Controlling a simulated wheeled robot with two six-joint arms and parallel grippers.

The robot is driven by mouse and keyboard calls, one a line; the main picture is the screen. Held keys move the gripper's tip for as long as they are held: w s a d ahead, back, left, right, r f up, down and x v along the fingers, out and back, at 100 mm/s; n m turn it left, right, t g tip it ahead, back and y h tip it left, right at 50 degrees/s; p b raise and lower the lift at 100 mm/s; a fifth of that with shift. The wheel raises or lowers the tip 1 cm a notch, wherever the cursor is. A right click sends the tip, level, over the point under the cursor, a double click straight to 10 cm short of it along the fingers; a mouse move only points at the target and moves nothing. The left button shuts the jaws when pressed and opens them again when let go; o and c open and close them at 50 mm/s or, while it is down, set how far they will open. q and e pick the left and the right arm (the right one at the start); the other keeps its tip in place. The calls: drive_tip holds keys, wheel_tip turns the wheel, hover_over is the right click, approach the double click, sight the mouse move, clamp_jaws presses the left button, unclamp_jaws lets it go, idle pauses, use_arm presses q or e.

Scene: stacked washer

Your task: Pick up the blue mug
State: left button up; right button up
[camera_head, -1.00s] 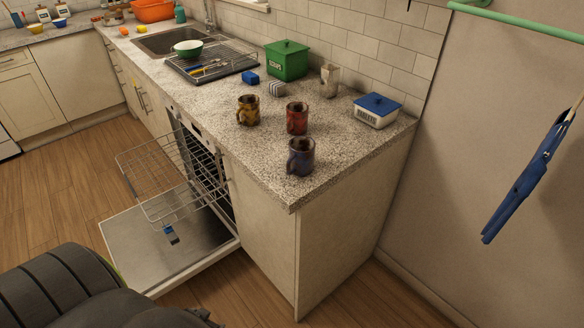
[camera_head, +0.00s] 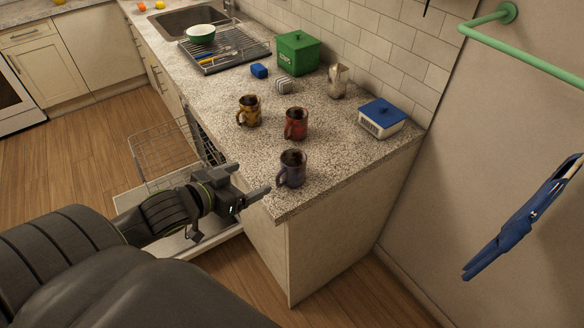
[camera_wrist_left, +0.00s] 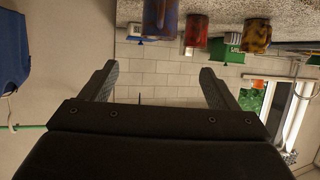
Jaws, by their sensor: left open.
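The blue mug (camera_head: 292,168) stands upright near the front corner of the speckled counter, its handle toward the lower left. It also shows at the top of the left wrist view (camera_wrist_left: 160,18), which is upside down. My left gripper (camera_head: 250,181) is open and empty, just off the counter's front edge, to the left of the blue mug and apart from it. In the left wrist view its two fingers (camera_wrist_left: 158,78) are spread with nothing between them. My right gripper is out of view.
A red mug (camera_head: 295,123) stands just behind the blue mug, and a brown-yellow mug (camera_head: 249,111) is farther left. A blue-lidded white box (camera_head: 381,119) is at the right. The open dishwasher rack (camera_head: 165,155) lies behind my left arm.

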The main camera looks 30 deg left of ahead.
sight(283, 170)
use_arm(q)
drive_tip(key=x, duration=1.1)
drive_tip(key=shift+d+r, duration=0.1)
drive_tip(key=shift+w+f, duration=0.25)
drive_tip(key=shift+w, duration=0.25)
drive_tip(key=shift+w+d+f, duration=0.15)
drive_tip(key=shift+w, duration=0.35)
drive_tip(key=p+x, duration=0.1)
drive_tip(key=x, duration=0.2)
drive_tip(key=shift+w, duration=0.1)
drive_tip(key=shift+w+d+f, duration=0.1)
drive_tip(key=shift+w+f, duration=0.2)
drive_tip(key=shift+w, duration=0.1)
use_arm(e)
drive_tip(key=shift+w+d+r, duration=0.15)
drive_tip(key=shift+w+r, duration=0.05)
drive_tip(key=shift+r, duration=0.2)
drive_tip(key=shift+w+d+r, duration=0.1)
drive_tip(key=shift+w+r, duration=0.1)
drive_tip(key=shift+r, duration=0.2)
use_arm(q)
drive_tip(key=c, duration=1.2)
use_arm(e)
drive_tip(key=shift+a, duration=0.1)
